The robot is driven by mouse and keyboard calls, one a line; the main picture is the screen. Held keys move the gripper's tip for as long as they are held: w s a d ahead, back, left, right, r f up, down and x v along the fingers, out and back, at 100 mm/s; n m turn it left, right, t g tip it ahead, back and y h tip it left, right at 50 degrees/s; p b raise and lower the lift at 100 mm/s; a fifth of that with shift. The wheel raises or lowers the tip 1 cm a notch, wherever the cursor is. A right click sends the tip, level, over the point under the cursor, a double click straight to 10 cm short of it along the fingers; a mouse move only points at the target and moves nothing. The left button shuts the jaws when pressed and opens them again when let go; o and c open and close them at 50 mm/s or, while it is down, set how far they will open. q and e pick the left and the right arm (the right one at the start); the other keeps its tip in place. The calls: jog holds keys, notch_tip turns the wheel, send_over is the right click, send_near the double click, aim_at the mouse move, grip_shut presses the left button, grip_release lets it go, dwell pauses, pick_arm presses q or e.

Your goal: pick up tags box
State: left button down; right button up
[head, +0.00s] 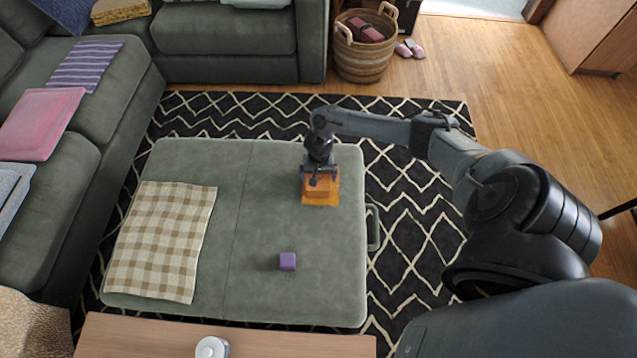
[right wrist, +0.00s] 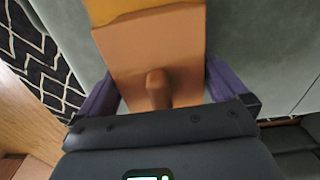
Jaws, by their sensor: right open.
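An orange-brown box (head: 319,189) with a small knob, which may be the tags box, sits toward the far right of the green ottoman (head: 262,205). My right gripper (head: 319,178) is at it, reaching in from the far side. In the right wrist view the box (right wrist: 150,52) lies between the two purple-padded fingers of my right gripper (right wrist: 161,85), which are open, one on each side. I cannot tell whether the fingers touch it. No printing on the box is readable. My left gripper is not in view.
A yellow-orange flat item (head: 322,202) shows around the box. A wooden table (head: 140,337) stands along the front. The ottoman's middle is clear.

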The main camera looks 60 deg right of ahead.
notch_tip(320, 180, down, 2)
jog(key=shift+f+b, duration=0.1)
jog(key=shift+b, duration=0.2)
jog(key=shift+c, duration=0.2)
jog(key=c, duration=0.6)
jog(key=shift+c, duration=0.2)
